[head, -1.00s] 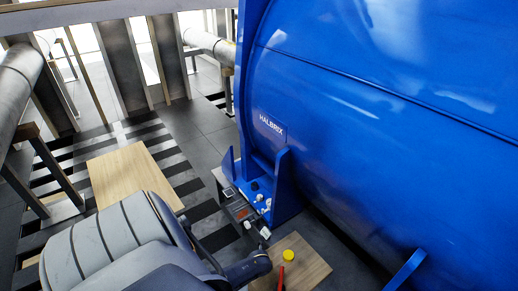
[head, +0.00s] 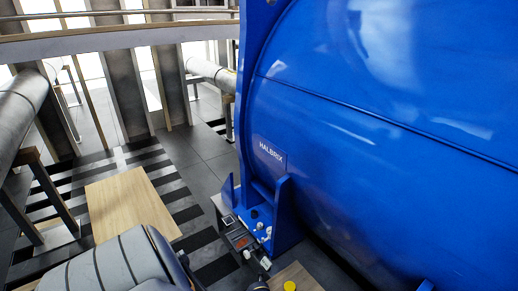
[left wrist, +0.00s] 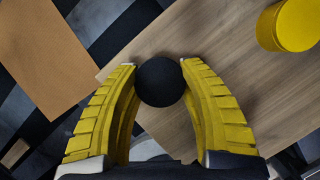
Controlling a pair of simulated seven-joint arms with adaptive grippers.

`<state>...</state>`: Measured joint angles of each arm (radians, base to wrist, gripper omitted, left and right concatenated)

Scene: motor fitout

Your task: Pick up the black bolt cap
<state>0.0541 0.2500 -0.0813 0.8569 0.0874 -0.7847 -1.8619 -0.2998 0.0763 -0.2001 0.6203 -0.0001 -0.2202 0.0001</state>
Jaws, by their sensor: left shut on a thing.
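The black bolt cap (left wrist: 160,88) is a dark round piece in the left wrist view, between the tips of my left gripper's two yellow ribbed fingers. My left gripper (left wrist: 158,66) is shut on it, with a finger on either side. The cap shows above a wooden surface (left wrist: 215,70); its height over it is hard to tell. In the head view the cap and the left fingers are out of sight, and only part of my left arm shows at the bottom. My right gripper is in neither view.
A yellow cylinder (left wrist: 288,25) stands on the wooden surface, and its top shows in the head view (head: 289,286). A large blue motor (head: 370,150) fills the right. A small box with fittings (head: 242,238) is by its base. A wooden board (head: 130,205) lies at left.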

